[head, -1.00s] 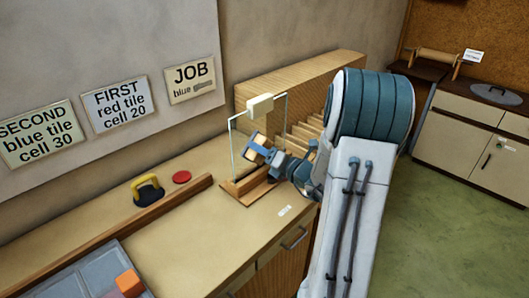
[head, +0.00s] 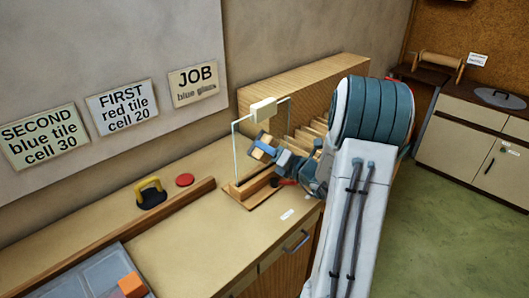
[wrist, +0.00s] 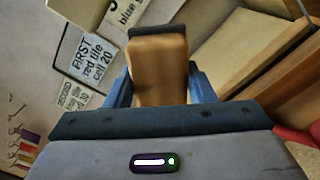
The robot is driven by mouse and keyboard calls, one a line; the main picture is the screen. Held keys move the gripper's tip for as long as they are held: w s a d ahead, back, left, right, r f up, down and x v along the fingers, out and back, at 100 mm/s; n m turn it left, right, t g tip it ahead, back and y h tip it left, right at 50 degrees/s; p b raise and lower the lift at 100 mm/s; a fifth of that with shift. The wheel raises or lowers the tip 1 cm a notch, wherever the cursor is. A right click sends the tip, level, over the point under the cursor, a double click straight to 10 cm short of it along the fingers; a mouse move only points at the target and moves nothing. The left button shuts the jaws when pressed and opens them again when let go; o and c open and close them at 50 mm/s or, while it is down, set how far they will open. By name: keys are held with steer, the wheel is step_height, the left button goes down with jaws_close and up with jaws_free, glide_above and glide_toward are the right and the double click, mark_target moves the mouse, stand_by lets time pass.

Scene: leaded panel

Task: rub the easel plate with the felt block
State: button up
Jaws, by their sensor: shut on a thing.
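The easel plate (head: 243,140) is a clear upright pane on a wooden easel base (head: 240,192), with a pale block (head: 263,109) at its top edge. My gripper (head: 265,147) is in front of the pane, shut on the felt block (wrist: 158,72). In the wrist view the block is tan with a dark strip at its far end, between my blue fingers (wrist: 158,88). In the head view the block overlaps the pane; I cannot tell whether they touch. My gripper hides part of the pane.
A wooden rack (head: 310,130) stands behind and right of the easel. A yellow-handled black tool (head: 150,194) and a red disc (head: 185,180) lie left, behind a wooden rail (head: 160,212). A grey tray (head: 90,280) with an orange block (head: 131,285) is at front left.

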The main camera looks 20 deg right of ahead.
steer(key=shift+w+d, duration=0.3)
steer(key=shift+d, duration=0.45)
steer(key=shift+s+a, duration=0.3)
steer(key=shift+a, duration=0.75)
steer(key=shift+s+a, duration=0.25)
steer(key=shift+a, duration=0.75)
steer(key=v, duration=0.4)
steer(key=shift+d, duration=0.15)
steer(key=shift+v, duration=0.9)
steer(key=shift+s, duration=0.1)
steer(key=shift+p+v, duration=0.5)
steer(key=shift+v, duration=0.95)
